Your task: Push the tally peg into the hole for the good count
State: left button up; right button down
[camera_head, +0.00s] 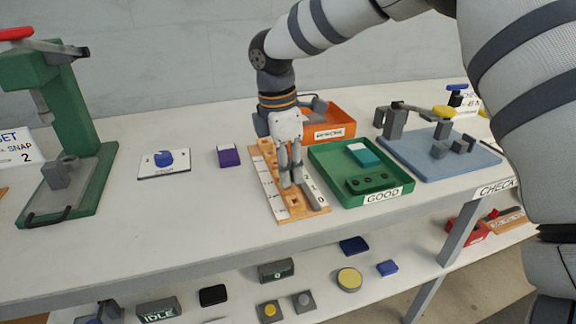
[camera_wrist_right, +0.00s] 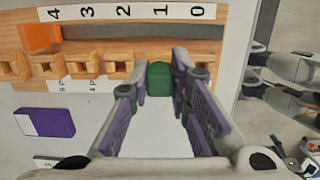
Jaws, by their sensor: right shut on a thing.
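The wooden tally board (camera_head: 312,207) lies on the bench left of the green GOOD tray. In the right wrist view the board (camera_wrist_right: 190,52) has a white strip numbered 4 to 0 and a row of square-holed wooden blocks. My right gripper (camera_head: 291,183) points down over the board. In the wrist view its fingers (camera_wrist_right: 159,85) are shut on a green peg (camera_wrist_right: 159,78), in line with the block row and below the 1. I cannot tell whether the peg is in a hole. The head view does not clearly show it. My left gripper is not in view.
The green GOOD tray (camera_head: 327,160) holds a teal block (camera_head: 362,153) and a dark block (camera_head: 373,184). An orange tray (camera_head: 339,115) is behind. The green press (camera_head: 75,120) stands far left. The front bench is clear.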

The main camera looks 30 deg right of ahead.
aim_at(290, 166)
jog(key=shift+f, duration=0.5)
jog(key=c, duration=1.4)
grip_release()
jog(key=shift+r, duration=0.1)
jog(key=shift+r, duration=2.45)
